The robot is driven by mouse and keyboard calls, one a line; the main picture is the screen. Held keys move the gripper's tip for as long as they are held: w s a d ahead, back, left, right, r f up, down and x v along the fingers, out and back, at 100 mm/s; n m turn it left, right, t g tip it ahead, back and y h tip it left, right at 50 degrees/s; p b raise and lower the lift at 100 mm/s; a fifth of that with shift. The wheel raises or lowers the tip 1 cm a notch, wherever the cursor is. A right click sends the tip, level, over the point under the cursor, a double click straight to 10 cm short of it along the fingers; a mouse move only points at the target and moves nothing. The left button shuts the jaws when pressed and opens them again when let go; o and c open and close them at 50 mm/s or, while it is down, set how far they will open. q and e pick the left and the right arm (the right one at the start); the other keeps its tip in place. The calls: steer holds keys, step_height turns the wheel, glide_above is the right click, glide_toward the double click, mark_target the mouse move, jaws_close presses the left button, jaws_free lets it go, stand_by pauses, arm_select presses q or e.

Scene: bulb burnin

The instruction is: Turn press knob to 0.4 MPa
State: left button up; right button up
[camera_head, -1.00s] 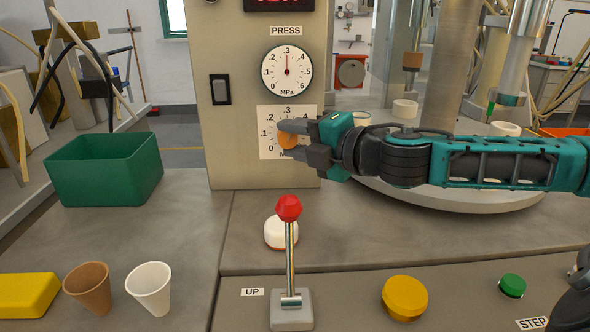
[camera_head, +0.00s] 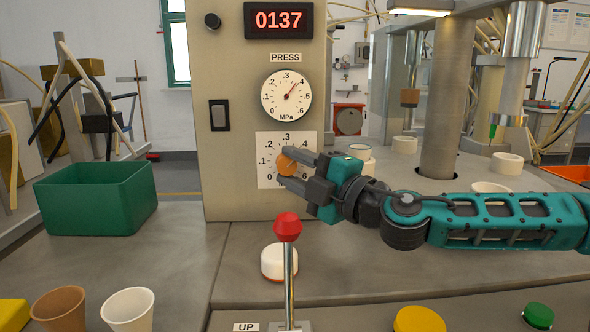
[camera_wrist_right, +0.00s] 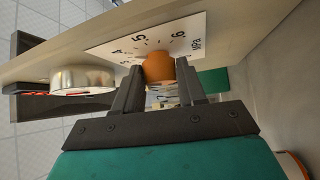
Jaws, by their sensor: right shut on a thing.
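The orange press knob (camera_head: 287,162) sits on a white dial plate (camera_head: 264,146) marked 0 to .6 on the grey panel. My right gripper (camera_head: 290,168) reaches in from the right and is shut on the knob, one finger above and one below. In the wrist view the knob (camera_wrist_right: 159,66) lies between the two dark fingertips (camera_wrist_right: 160,82). The PRESS gauge (camera_head: 286,95) above has its red needle pointing up and right, between .3 and .4 and nearer .4. The fingers hide part of the dial's marks. My left gripper is not in view.
A red-topped lever (camera_head: 287,228) stands in front of the panel, near a white button (camera_head: 278,262). A green bin (camera_head: 97,198) and two cups (camera_head: 128,308) are at left. A red display (camera_head: 278,20) reads 0137. A switch (camera_head: 219,115) is left of the gauge.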

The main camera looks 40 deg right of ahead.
steer(key=o, duration=1)
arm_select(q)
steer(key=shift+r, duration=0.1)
arm_select(e)
steer(key=shift+o, duration=0.2)
arm_select(q)
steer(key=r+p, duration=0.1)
steer(key=p, duration=0.1)
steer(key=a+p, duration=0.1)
steer(key=p, duration=0.1)
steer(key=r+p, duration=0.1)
steer(key=p, duration=0.1)
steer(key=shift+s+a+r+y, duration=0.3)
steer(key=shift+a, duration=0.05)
arm_select(e)
steer(key=v, duration=1.3)
steer(key=shift+w, duration=0.1)
